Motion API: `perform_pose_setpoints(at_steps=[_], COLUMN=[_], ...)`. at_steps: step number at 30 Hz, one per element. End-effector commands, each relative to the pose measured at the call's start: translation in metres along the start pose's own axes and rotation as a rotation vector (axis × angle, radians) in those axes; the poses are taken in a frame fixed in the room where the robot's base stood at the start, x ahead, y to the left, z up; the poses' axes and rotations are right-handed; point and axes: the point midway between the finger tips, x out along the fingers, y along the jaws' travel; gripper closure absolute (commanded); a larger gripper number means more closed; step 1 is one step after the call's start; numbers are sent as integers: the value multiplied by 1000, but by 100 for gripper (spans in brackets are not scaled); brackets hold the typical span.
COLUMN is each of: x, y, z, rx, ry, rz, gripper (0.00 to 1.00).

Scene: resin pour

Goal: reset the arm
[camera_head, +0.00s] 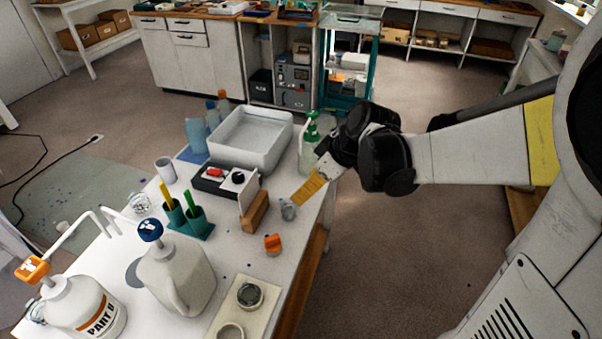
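My gripper (325,168) is at the end of my arm, which reaches in from the right over the right edge of the white worktable (240,272). It points down and to the left. A tan, banded strip (310,187) shows at its lower end; I cannot tell whether it is part of the gripper or something separate. The fingers are not clear enough to show whether they are open or shut. A small grey item (288,210) is just below the strip, and I cannot tell whether they touch. A green-topped bottle (309,150) stands close behind and left of the gripper.
The table holds a grey tub (251,137), a blue-capped jug (177,274), a PART B pump bottle (83,306), a teal holder (191,220), an orange item (273,243) and a pale board (226,312). Open floor (385,265) lies right of the table.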

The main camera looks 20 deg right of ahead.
Motion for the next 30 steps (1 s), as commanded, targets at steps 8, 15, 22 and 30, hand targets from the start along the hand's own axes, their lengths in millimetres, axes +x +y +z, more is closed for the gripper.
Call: perform_pose_setpoints(at_steps=[8, 15, 22, 30], x=[-5, -52, -97, -115], y=[-4, -41, -78, -95], z=[0, 11, 38, 58], rx=[17, 220, 464, 608], ry=[-4, -30, 17, 89], rz=[10, 137, 304, 392], gripper=[37, 37, 37, 37])
